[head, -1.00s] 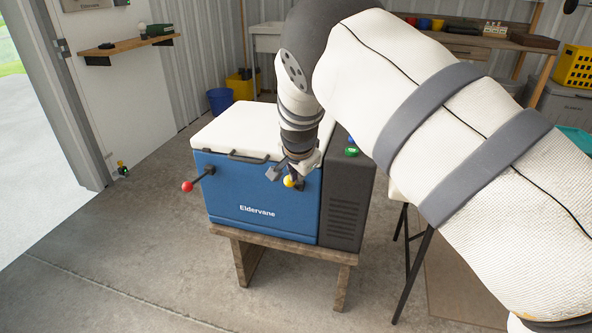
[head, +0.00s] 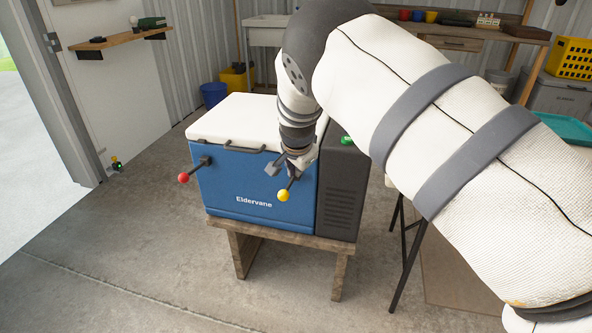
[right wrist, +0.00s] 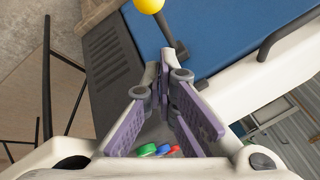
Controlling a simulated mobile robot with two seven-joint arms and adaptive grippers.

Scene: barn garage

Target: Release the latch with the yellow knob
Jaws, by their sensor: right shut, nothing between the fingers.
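The blue cooler box (head: 225,178) has a white lid (head: 235,122) that lies closed. The latch lever with the yellow knob (head: 283,196) is on the right of its front face, with the knob hanging low. The yellow knob also shows at the top edge of the right wrist view (right wrist: 148,4), on its dark lever (right wrist: 178,48). My right gripper (head: 284,172) is shut and empty, just above the yellow knob at the lever's upper end. Whether it touches the lever I cannot tell. My left gripper is out of view.
A second lever with a red knob (head: 183,178) sticks out at the box's left. A wooden stand (head: 290,241) carries the box. The floor in front is clear.

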